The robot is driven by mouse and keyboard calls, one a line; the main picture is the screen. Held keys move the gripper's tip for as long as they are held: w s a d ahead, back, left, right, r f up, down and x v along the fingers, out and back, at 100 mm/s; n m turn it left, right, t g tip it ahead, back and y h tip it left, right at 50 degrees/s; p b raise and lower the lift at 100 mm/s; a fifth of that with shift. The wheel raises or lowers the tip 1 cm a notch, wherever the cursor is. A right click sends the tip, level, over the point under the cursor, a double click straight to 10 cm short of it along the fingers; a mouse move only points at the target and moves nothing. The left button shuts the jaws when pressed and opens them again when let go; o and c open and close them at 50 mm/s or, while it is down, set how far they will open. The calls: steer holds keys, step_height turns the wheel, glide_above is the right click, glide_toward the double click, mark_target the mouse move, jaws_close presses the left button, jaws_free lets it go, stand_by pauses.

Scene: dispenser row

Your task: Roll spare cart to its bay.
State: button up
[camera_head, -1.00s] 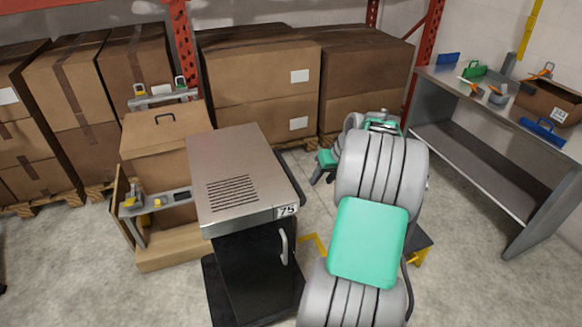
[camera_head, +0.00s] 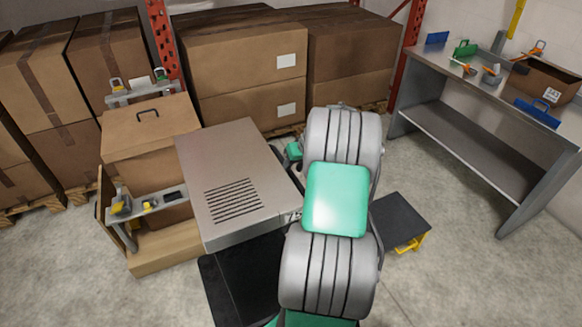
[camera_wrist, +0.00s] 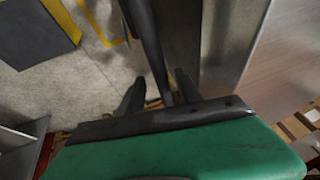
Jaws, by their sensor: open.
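The cart (camera_head: 232,180) is a cabinet with a brushed-metal, vented top and a dark lower front, standing left of my arm in the head view. My arm covers its right front. In the wrist view its metal top (camera_wrist: 285,60) fills the right side. A dark bar (camera_wrist: 148,35) runs along that side, apparently the cart's handle. My gripper (camera_wrist: 160,80) is open, with a finger on each side of the bar; contact cannot be told. The head view hides the fingers behind my arm. Yellow floor marking (camera_wrist: 92,22) shows beside the bar; whether it bounds the bay is unclear.
A low dark step with yellow legs (camera_head: 400,222) stands right of my arm. A metal workbench (camera_head: 465,150) with tools is at the right. Floor at front right is clear.

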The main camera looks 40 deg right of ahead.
steer(key=shift+w+a+f, duration=0.1)
steer(key=shift+w+f, duration=0.1)
steer(key=shift+f, duration=0.15)
jaws_close()
stand_by(1.2)
